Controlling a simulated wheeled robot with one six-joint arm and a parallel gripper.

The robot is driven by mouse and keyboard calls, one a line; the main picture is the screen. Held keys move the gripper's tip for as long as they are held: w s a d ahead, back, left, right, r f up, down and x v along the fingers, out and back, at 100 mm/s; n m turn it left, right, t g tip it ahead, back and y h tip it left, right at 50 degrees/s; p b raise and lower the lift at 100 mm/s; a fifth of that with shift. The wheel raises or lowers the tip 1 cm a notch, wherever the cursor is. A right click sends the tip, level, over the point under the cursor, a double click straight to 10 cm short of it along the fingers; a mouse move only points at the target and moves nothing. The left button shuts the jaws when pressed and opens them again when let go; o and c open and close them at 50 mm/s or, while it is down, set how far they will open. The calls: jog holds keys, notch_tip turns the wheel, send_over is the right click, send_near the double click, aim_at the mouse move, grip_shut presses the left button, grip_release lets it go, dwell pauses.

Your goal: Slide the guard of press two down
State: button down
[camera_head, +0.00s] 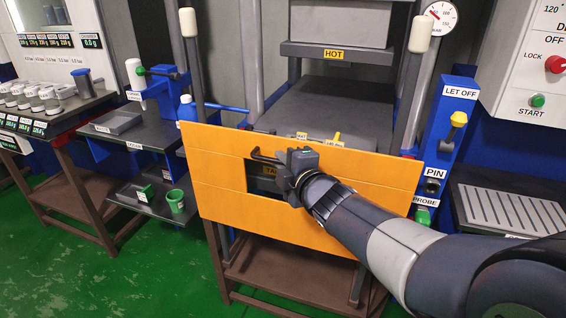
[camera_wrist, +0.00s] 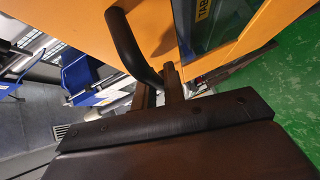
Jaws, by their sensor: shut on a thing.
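The orange guard (camera_head: 225,165) hangs across the front of the press, below the part marked HOT, between two grey upright posts with pale caps. It has a dark window and a black bar handle (camera_head: 262,154) near its middle. My gripper (camera_head: 285,163) is at the handle, in front of the window, and hides its right part. In the wrist view the black handle (camera_wrist: 127,42) runs down to my gripper (camera_wrist: 160,85), whose jaws are shut on it. The orange guard face (camera_wrist: 245,22) fills the top there.
A blue post (camera_head: 453,115) with LET OFF, PIN and PROBE labels stands right of the guard. A dark bench (camera_head: 135,135) with a blue stand is at left. A START panel (camera_head: 537,75) is far right. Green floor shows at lower left.

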jog(key=b, duration=1.7)
send_near(275, 212)
jog(key=x, duration=0.4)
jog(key=shift+w+a+f, duration=0.15)
jog(key=shift+w+a, duration=0.1)
jog(key=shift+w, duration=0.05)
jog(key=shift+f, duration=0.1)
jog(key=c, duration=1.6)
grip_release()
jog(key=shift+o, duration=0.5)
jog(key=shift+s+d+r, duration=0.15)
jog(key=shift+s+r, duration=0.1)
jog(key=shift+r, duration=0.05)
jog(key=p+v, duration=0.4)
jog(key=v, duration=0.6)
